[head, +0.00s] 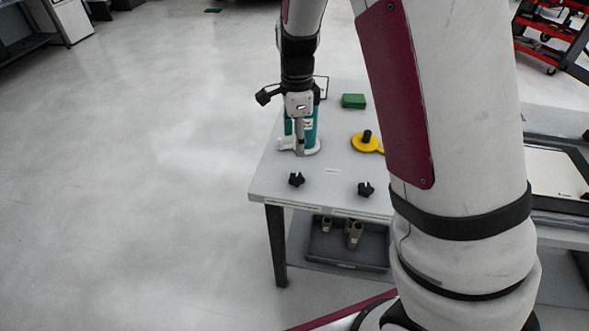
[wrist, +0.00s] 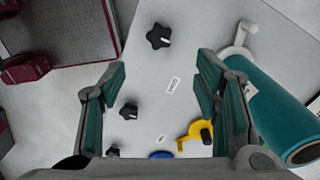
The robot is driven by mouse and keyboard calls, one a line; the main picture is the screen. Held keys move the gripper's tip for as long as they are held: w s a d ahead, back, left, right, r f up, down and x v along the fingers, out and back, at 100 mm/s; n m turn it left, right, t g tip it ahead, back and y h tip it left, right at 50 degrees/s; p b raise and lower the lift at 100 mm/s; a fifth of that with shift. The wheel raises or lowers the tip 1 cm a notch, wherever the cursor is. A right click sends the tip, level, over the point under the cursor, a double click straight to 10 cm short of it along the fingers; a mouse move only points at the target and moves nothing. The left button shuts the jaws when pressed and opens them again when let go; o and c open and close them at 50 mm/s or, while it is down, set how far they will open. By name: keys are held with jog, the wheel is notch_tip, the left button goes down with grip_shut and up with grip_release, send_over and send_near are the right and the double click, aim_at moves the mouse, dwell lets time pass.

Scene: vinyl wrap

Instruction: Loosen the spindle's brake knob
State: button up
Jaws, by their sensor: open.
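My gripper (wrist: 160,80) is open and empty in the wrist view, its teal-padded fingers apart above the table. Between and beyond the fingers lie a black star knob (wrist: 160,37) and a second black knob (wrist: 129,111). A third dark knob (wrist: 113,150) shows near the left finger's base. A teal roll (wrist: 275,105) is to the right of the fingers, with a white bracket-like part (wrist: 238,42) by its end. In the head view two black knobs (head: 296,179) (head: 366,189) stand near the table's front. I cannot tell which knob is the spindle's brake knob.
A yellow piece with a black knob (head: 362,146) and a green block (head: 353,101) are on the grey table (head: 262,183). A dark bin (head: 330,252) with grey tubes sits on the shelf below. Open floor lies left. My arm hides the table's right part.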

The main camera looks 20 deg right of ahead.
aim_at(296, 177)
notch_tip(296, 177, down, 13)
jog(key=shift+f+p, duration=0.2)
jog(key=shift+p, duration=0.1)
jog(key=c, duration=1.2)
